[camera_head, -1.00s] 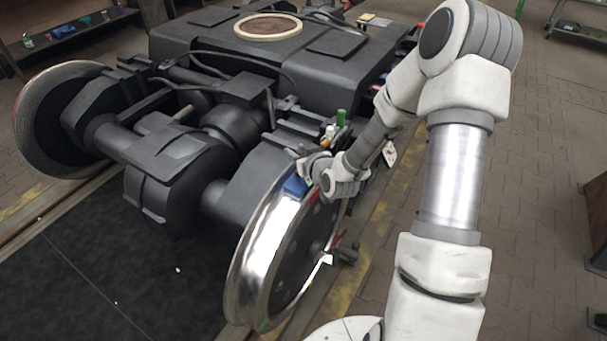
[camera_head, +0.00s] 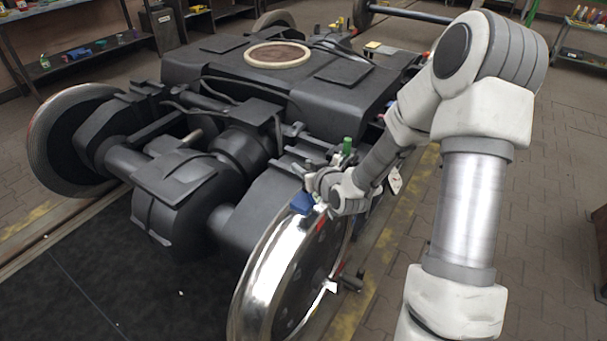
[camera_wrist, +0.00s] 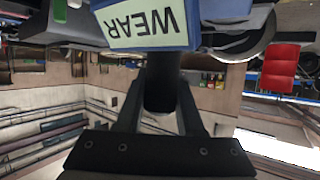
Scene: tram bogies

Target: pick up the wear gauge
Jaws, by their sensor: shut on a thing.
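The wear gauge (camera_head: 303,203) is a small blue thing at the top of the near shiny wheel (camera_head: 264,283) in the head view. In the wrist view the gauge (camera_wrist: 189,22) fills the top edge, with a pale label reading WEAR upside down. My gripper (camera_wrist: 160,66) is shut on the gauge. In the head view my gripper (camera_head: 316,194) reaches in from the right beside the wheel rim. I cannot tell whether the gauge touches the rim or is just above it.
The dark bogie frame (camera_head: 280,90) fills the middle. A green-topped bottle (camera_head: 347,146) and small items stand on it close behind my gripper. A white tag (camera_head: 395,181) hangs to the right. The paved floor at the right is mostly clear.

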